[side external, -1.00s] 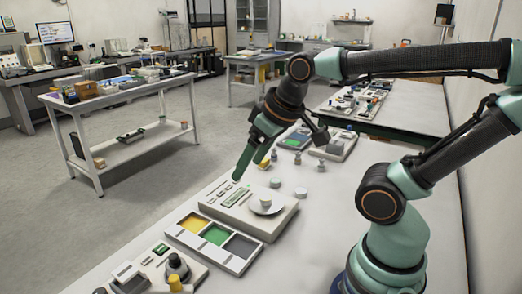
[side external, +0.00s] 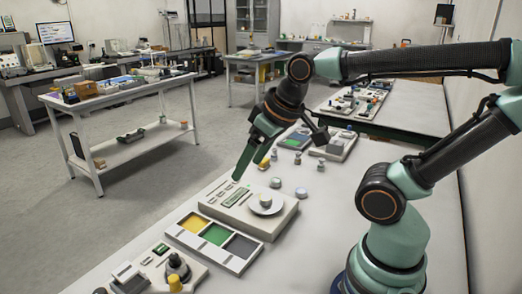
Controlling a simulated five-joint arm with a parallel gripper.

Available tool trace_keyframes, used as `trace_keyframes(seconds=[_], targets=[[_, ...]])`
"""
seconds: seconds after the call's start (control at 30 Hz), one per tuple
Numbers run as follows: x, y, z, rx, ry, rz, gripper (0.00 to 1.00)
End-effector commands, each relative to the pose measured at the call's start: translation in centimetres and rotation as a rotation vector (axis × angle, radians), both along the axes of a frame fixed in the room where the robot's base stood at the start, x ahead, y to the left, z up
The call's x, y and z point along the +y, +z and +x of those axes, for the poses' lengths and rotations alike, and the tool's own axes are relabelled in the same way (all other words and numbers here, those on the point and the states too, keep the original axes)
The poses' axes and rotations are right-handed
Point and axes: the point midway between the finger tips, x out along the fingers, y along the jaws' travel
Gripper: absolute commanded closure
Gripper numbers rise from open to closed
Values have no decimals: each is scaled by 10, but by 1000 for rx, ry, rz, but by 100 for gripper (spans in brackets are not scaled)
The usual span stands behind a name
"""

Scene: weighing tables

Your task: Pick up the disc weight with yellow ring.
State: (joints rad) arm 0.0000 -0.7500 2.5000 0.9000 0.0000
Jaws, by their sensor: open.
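No yellow ring can be made out for certain at this size. A small weight with a yellowish-green tint (side external: 265,202) sits on the round pan of the scale (side external: 240,222). Two pale grey disc weights, one (side external: 275,182) and another (side external: 301,193), lie on the white table behind and right of the scale. A small yellow piece (side external: 264,164) stands farther back, partly beside my green finger. My gripper (side external: 280,157) is open and empty above the table, its long green finger pointing down toward the scale's back left edge, apart from the discs in the picture.
A tray with yellow, green and grey squares (side external: 256,262) lies in front of the scale. Another device with a dark knob (side external: 177,265) is at the bottom left. Small upright weights (side external: 321,165) and more instruments (side external: 338,145) stand behind.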

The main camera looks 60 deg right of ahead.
Motion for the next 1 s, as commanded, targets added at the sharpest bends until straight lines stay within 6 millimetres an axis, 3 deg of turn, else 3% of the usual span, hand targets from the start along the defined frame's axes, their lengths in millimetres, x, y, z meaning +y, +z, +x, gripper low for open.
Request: trace_keyframes(seconds=[0.13,0.47,0.67,1.0], targets=[[0,0,0,0,0,0,16],[-4,0,3,17,-41,14,16],[-34,-7,20,125,-325,104,16],[-113,-41,50,330,-1004,275,16]])
